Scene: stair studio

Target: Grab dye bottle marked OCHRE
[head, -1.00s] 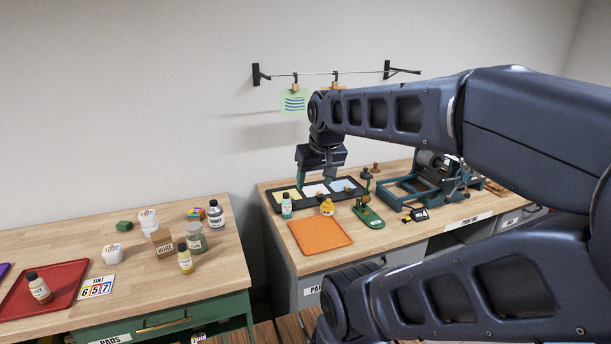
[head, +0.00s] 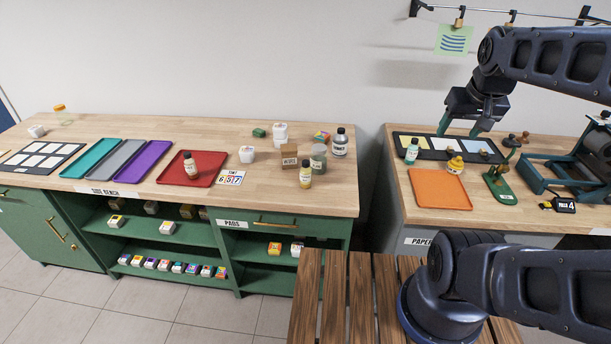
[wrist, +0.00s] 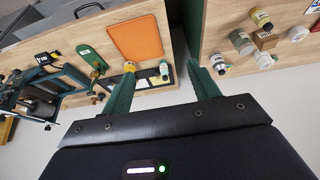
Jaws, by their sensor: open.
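No label that I can clearly read as OCHRE shows. A small bottle with yellowish contents and a dark cap (head: 305,174) stands upright near the front right of the long green bench; it also shows in the wrist view (wrist: 262,18). Another dark-capped, white-labelled bottle (head: 190,166) stands on a red tray (head: 213,160). A teal bottle (head: 411,151) stands on the right bench and shows in the wrist view (wrist: 164,70). My gripper (head: 461,125) is open and empty above the right bench, far from the green bench; its fingers show in the wrist view (wrist: 164,88).
A brown box (head: 289,170), a grey jar (head: 318,157), a black-capped bottle (head: 340,142) and white pots (head: 280,134) crowd around the yellowish bottle. A gap separates the benches. A slatted wooden surface (head: 335,300) lies in front. An orange mat (head: 439,190) lies on the right bench.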

